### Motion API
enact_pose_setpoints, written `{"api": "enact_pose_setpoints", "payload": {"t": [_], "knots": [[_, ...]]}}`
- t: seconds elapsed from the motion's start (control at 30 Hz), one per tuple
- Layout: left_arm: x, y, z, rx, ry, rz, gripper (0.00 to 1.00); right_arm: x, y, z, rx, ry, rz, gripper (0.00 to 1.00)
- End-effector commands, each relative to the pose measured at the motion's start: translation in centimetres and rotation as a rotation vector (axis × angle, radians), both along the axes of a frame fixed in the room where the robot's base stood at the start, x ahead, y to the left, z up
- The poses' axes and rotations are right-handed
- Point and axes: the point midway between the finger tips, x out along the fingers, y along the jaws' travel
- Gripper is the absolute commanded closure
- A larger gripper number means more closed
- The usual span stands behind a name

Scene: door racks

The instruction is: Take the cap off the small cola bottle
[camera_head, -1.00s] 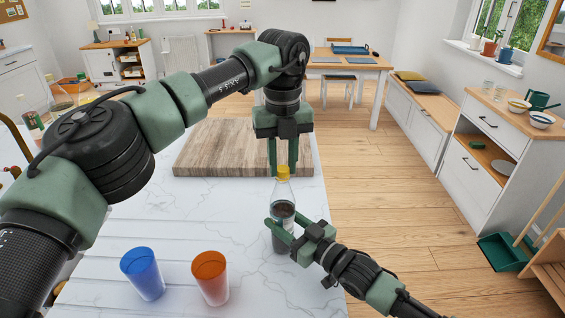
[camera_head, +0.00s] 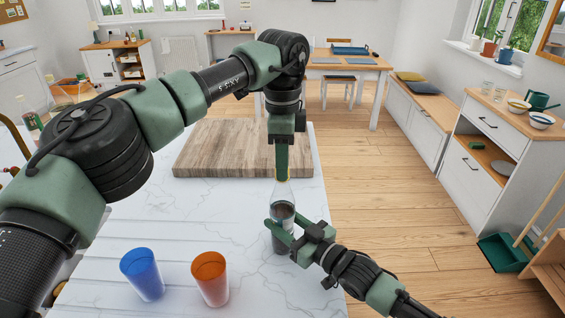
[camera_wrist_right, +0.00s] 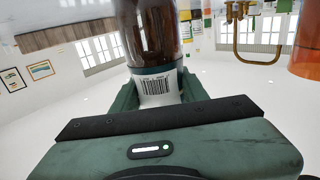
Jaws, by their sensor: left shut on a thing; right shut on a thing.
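The small cola bottle (camera_head: 282,222) stands upright on the marble counter in the head view, dark cola inside and a clear neck. My right gripper (camera_head: 279,236) is shut around its lower body. In the right wrist view the bottle (camera_wrist_right: 150,30) rises between the fingers, with a barcode label low on it. My left gripper (camera_head: 282,176) points straight down from above and is shut on the yellow cap (camera_head: 284,180) at the bottle's top. The fingers hide most of the cap. I cannot tell whether the cap is loose on the neck.
A blue cup (camera_head: 142,274) and an orange cup (camera_head: 210,279) stand on the counter (camera_head: 140,215) left of the bottle. A wooden board (camera_head: 215,148) lies behind. More bottles (camera_head: 33,120) stand at the far left. The counter's right edge is close to the bottle.

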Motion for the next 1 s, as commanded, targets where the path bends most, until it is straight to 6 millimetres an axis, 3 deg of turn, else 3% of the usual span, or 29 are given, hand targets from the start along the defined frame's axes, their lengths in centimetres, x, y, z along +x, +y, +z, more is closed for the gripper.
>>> {"api": "enact_pose_setpoints", "payload": {"t": [0.37,1.0], "knots": [[0.0,0.0,0.2,0.000,-0.001,-0.001,1.00,0.0,0.0,0.0,0.001,-0.001,0.000,1.00],[0.0,0.0,2.2,-0.001,0.000,-0.002,1.00,0.0,0.0,0.0,0.000,0.000,0.000,1.00]]}}
